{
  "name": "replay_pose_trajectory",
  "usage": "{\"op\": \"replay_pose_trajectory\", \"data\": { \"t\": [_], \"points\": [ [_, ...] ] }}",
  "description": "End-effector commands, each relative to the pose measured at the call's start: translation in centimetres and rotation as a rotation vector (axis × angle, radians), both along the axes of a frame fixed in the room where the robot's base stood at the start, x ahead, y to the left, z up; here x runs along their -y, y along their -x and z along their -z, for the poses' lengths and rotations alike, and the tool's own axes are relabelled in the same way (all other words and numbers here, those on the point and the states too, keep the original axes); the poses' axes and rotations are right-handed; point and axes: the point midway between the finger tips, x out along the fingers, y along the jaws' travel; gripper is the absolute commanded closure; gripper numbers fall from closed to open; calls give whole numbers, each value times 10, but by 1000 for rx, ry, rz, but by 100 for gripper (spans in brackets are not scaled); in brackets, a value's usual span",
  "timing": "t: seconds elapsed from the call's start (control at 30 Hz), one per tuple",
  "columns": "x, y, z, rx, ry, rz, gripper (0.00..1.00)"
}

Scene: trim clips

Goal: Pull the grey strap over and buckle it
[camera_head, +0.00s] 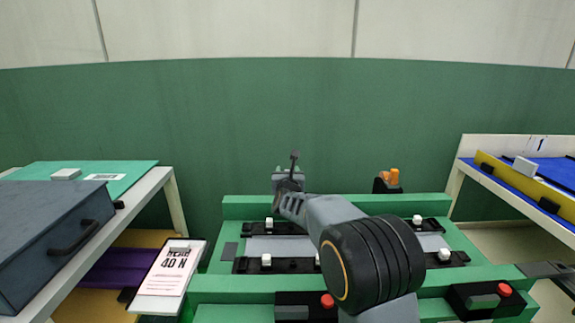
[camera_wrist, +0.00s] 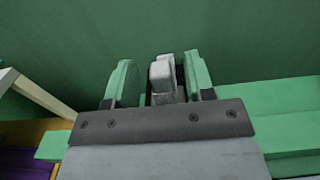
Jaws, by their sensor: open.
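In the wrist view my gripper (camera_wrist: 160,78) is open, with one green-padded finger on each side. A light grey block-like piece (camera_wrist: 162,76) shows between the fingers, closer to the right one; whether it touches is unclear. In the head view my arm reaches over the green fixture (camera_head: 235,208) to its back edge, and a grey piece (camera_head: 288,173) stands there beside a dark lever-like part. I take this grey piece for the strap's end, but cannot be sure. An orange part on a black mount (camera_head: 389,178), possibly the buckle, stands at the back right. My arm hides the fixture's middle.
Dark rails (camera_head: 290,267) with white clips and a grey strip lie on the fixture. Red buttons (camera_head: 327,300) are at the front. A table with a dark case (camera_head: 50,230) stands left, a rack with a yellow-edged blue tray (camera_head: 515,178) right. A green wall is behind.

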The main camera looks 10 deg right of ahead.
Motion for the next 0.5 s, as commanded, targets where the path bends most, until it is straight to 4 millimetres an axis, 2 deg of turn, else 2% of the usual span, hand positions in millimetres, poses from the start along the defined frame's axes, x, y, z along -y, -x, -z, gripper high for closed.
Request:
{"op": "replay_pose_trajectory", "data": {
  "t": [0.2, 0.5],
  "points": [
    [2, -14, -1, -1, 1, -1, 51],
    [3, -16, 1, 0, 1, -1, 51]
  ]
}}
